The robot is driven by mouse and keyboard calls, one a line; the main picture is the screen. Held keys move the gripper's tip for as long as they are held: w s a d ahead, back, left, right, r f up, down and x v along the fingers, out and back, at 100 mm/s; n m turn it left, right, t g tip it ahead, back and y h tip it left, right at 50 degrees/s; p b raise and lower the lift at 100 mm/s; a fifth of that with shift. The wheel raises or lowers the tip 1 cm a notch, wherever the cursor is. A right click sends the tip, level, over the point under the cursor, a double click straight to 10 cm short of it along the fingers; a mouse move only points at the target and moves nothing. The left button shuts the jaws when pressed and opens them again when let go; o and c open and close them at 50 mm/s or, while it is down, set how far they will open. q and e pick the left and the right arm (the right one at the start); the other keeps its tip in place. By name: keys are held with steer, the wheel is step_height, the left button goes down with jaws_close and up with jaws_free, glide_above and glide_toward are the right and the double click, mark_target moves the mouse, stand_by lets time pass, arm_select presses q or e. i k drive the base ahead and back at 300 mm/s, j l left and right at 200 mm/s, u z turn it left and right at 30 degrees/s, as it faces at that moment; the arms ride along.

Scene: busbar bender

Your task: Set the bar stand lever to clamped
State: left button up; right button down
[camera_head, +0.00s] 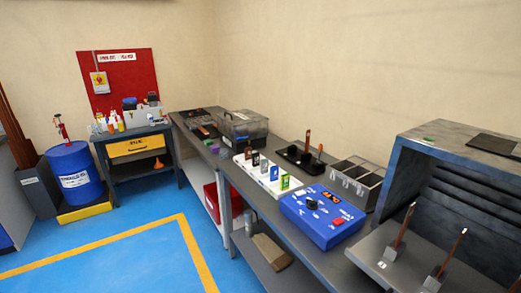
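Neither of my grippers is in view. No part is clearly labelled as the bar stand, and I cannot tell which handle is its lever or how it is set. A black base (291,158) on the long bench carries an upright copper-coloured piece (307,141) and dark upright pieces. At the lower right, a slanted copper-coloured bar (405,226) and another slanted bar (452,252) rise from grey blocks beside a dark metal housing (405,165). The picture's bottom edge cuts off the lower part of that area.
A blue control box (318,222), a white rack of coloured cards (267,178) and a grey divided bin (355,182) crowd the long bench. A blue drum (74,172) stands at the left. The blue floor (120,262) inside the yellow line is clear.

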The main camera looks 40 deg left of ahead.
mark_target(320, 147)
steer(key=i+j+u, duration=0.1)
steer(key=j, duration=0.35)
steer(key=i+j+u, duration=0.15)
steer(key=i+j, duration=0.2)
steer(key=i+j+u, duration=0.1)
steer(key=i+j, duration=0.15)
steer(key=j, duration=0.25)
steer(key=k+j+u, duration=0.1)
steer(key=j+u, duration=0.15)
steer(key=j, duration=0.15)
steer(key=j+u, duration=0.25)
steer(key=j, duration=0.15)
